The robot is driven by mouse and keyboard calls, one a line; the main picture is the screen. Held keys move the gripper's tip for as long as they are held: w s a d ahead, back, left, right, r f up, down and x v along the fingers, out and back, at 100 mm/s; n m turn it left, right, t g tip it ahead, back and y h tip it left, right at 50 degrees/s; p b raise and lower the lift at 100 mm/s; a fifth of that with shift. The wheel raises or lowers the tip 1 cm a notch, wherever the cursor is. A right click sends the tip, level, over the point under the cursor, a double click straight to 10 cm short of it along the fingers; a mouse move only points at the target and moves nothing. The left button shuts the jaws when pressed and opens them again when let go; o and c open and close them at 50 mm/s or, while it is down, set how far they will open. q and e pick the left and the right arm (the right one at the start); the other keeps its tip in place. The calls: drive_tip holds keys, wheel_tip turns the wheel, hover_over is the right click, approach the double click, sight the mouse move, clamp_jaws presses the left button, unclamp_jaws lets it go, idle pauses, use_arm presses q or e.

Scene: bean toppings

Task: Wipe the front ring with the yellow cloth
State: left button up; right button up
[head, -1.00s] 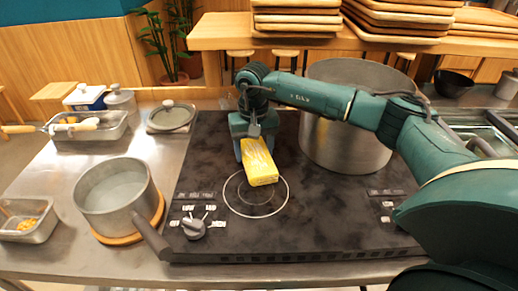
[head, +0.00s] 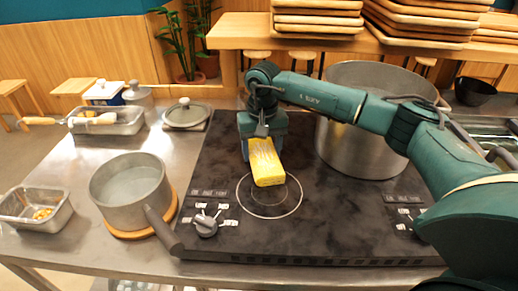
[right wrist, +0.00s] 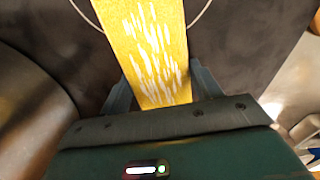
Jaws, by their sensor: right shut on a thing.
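The yellow cloth (head: 266,163) is a folded block with pale streaks. My right gripper (head: 262,140) is shut on its rear end and holds it over the back part of the front ring (head: 298,206). The ring is a thin pale circle on the dark cooktop (head: 330,230), with a smaller circle inside it. I cannot tell whether the cloth touches the cooktop. In the right wrist view the cloth (right wrist: 148,45) sticks out from between the fingers (right wrist: 160,90), with part of the ring beside it. My left gripper is not in view.
A large steel pot (head: 355,150) stands right of the gripper on the cooktop. A saucepan (head: 130,190) on a wooden trivet stands left, its handle reaching the cooktop edge. A knob (head: 206,225) sits front left. A glass lid (head: 186,115) lies behind.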

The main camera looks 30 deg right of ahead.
sight(275, 151)
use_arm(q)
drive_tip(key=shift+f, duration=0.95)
use_arm(e)
drive_tip(key=shift+s+d+f, duration=0.15)
drive_tip(key=shift+s+d, duration=0.3)
drive_tip(key=shift+d, duration=0.25)
drive_tip(key=shift+s+d+f, duration=0.1)
drive_tip(key=shift+s+d, duration=0.35)
drive_tip(key=shift+d, duration=0.25)
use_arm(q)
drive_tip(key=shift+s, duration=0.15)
use_arm(e)
drive_tip(key=shift+r, duration=0.1)
drive_tip(key=shift+r+p, duration=0.5)
drive_tip(key=shift+r, duration=0.1)
wheel_tip(275, 151, up, 3)
drive_tip(key=shift+f+p, duration=0.15)
drive_tip(key=shift+p, duration=0.65)
wheel_tip(275, 151, up, 2)
drive_tip(key=shift+w+r+p, duration=0.1)
drive_tip(key=shift+r+p, duration=0.05)
drive_tip(key=shift+p, duration=0.6)
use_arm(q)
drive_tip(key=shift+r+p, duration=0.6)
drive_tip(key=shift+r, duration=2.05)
use_arm(e)
drive_tip(key=shift+r, duration=1.05)
